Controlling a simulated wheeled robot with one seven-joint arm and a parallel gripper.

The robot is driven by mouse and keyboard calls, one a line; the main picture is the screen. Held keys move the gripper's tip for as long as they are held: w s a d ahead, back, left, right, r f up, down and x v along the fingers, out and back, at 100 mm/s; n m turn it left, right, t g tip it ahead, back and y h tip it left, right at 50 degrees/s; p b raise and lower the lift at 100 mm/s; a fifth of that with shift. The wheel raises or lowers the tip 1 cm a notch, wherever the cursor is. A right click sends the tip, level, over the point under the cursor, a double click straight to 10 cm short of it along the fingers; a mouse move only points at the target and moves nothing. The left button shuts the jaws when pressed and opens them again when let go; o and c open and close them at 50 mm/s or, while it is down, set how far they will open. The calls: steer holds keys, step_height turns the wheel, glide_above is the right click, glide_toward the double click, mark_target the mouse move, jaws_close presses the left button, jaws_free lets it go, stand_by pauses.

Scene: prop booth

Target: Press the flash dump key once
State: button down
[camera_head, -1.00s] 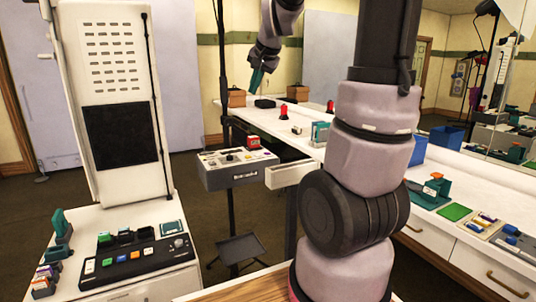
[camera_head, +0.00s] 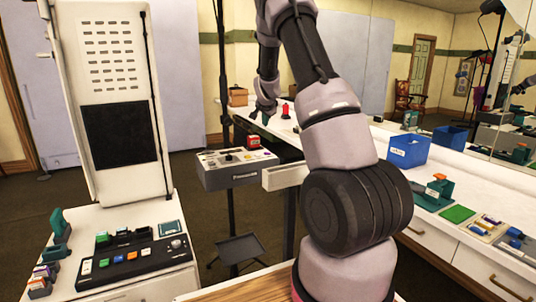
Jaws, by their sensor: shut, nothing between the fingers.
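A grey control box (camera_head: 238,166) stands on a thin pole left of my arm, with small keys, dials and a red block (camera_head: 254,141) on its top. A dark console (camera_head: 134,260) with coloured keys lies on the white surface at the lower left. I cannot read any label, so I cannot tell which key is the flash dump key. My gripper (camera_head: 261,117) is small in the picture, shut and empty, pointing down. It appears just above and behind the grey box in the picture; its height over the box is unclear.
A white counter (camera_head: 452,168) runs along the right, with blue bins (camera_head: 408,150), a green pad (camera_head: 457,214) and small items. A tall white panel (camera_head: 117,60) rises at the left. A small dark tray (camera_head: 237,248) sits low on the pole. My arm hides part of the counter.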

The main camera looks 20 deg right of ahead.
mark_target(267, 153)
steer(key=shift+w+d+f, duration=0.4)
steer(key=shift+w+f, duration=0.05)
steer(key=shift+f, duration=0.25)
steer(key=shift+w+d+f, duration=0.35)
steer(key=shift+w+f, duration=0.1)
steer(key=shift+f, duration=0.25)
steer(key=shift+f, duration=4.4)
steer(key=shift+f, duration=0.4)
steer(key=shift+f, duration=0.45)
steer(key=shift+r, duration=0.85)
